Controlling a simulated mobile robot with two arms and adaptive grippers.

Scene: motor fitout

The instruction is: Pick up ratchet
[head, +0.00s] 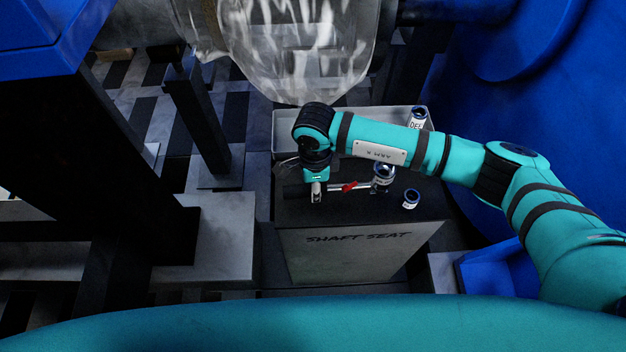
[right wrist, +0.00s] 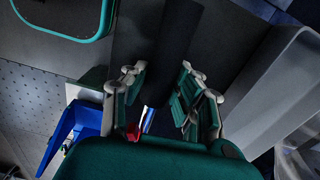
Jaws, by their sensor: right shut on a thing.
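The ratchet (head: 349,187), with a bright metal shaft and a red part, lies level just above or on the dark top of the box marked SHAFT SEAT (head: 345,254). My right gripper (head: 317,194) points down at the ratchet's left end and is shut on it. In the right wrist view, my right gripper's fingers (right wrist: 163,88) stand on both sides, and the ratchet's red and shiny metal part (right wrist: 147,120) shows low between them, partly hidden by the gripper body. I cannot tell whether the ratchet touches the box top. My left gripper is not in view.
A ringed metal piece (head: 382,174) stands at the ratchet's right end, with a smaller metal socket (head: 410,198) beside it. A grey tray (head: 285,118) lies behind my right arm, with a labelled cylinder (head: 418,117) at its right. A blue bin (head: 497,270) stands right of the box.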

